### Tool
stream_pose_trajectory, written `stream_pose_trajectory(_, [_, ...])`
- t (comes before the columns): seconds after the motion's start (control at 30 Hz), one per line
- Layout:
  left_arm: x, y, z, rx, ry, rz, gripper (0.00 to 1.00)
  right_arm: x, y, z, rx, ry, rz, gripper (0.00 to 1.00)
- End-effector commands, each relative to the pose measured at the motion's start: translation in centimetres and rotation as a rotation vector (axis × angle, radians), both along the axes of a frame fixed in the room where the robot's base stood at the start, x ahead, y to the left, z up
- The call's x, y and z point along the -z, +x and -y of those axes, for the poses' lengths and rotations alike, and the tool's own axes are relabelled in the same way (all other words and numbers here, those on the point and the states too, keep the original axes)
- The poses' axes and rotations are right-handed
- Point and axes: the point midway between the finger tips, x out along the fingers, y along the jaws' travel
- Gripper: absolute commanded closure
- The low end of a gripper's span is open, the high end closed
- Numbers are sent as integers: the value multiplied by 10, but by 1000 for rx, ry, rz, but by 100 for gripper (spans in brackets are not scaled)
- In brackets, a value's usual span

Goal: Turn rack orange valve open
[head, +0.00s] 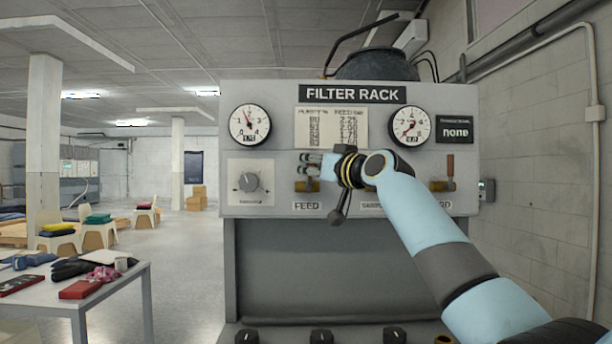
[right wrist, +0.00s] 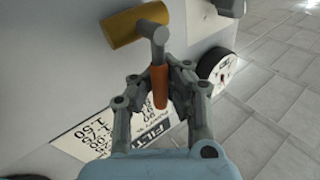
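The filter rack (head: 275,92) faces me. Its feed valve shows a brass body (head: 307,186) above the FEED label, also seen in the right wrist view (right wrist: 138,25). In that view its orange handle (right wrist: 160,86) points away from the grey hub, toward the FILTER RACK sign, so it stands about upright. My right gripper (head: 308,163) has its fingers on either side of the orange handle, also in the right wrist view (right wrist: 162,72). Whether both fingers press on it is unclear. The head view hides most of the handle. My left gripper is not in view.
Another valve with an upright brown-orange handle (head: 450,166) is at the right. My arm covers the middle of the panel. A selector knob (head: 248,181) is left of the feed valve, below a gauge (head: 249,125). A cluttered table (head: 135,275) stands left; floor between is clear.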

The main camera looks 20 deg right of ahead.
Motion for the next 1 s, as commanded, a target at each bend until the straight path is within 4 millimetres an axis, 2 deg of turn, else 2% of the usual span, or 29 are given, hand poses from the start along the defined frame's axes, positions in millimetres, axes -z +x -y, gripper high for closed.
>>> stream_pose_trajectory(0.03, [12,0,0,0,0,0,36,13,0,2,-1,31,-1,100])
stream_pose_trajectory(0.3, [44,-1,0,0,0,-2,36,20,-3,13,1,270,64,100])
stream_pose_trajectory(0.5, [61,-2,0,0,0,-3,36,24,-5,20,2,454,115,100])
stream_pose_trajectory(0.73, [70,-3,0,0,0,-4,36,29,-7,28,3,664,173,100])
stream_pose_trajectory(1.0, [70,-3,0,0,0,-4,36,38,-8,34,6,912,243,100])
